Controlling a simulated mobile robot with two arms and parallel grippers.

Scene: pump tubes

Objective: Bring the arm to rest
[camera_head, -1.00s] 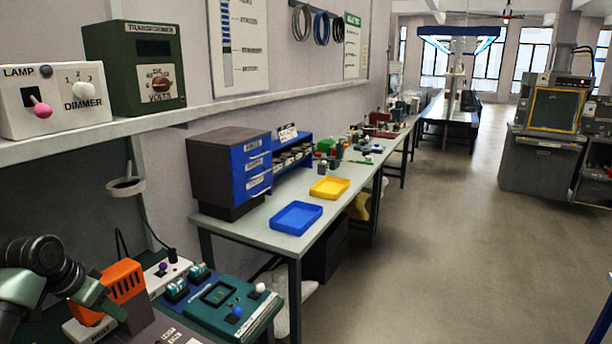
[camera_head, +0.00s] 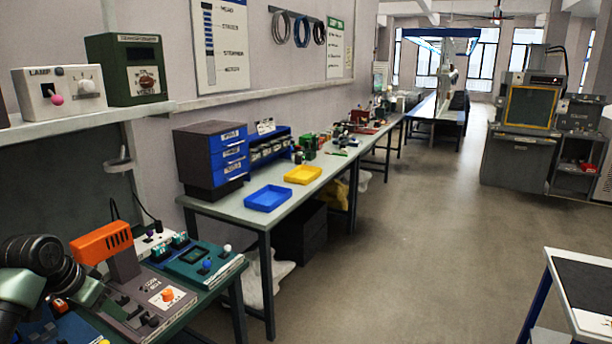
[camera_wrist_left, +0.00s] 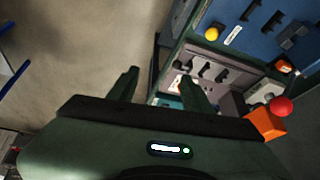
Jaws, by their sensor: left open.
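My left arm enters at the lower left of the head view, and my left gripper (camera_head: 92,291) is low over the workbench beside the orange-topped device. In the left wrist view the left gripper (camera_wrist_left: 157,90) has its two dark fingers apart with nothing held between them. The bench panels with knobs lie beyond and below the fingers. My right arm and gripper are in neither view.
The orange device (camera_head: 104,243) and grey panel (camera_head: 150,300) crowd the near bench. A shelf above holds the lamp dimmer (camera_head: 58,90) and transformer (camera_head: 127,70). A table with a blue tray (camera_head: 268,198) stands beyond. Open floor (camera_head: 400,250) lies right, with another table (camera_head: 575,290) at lower right.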

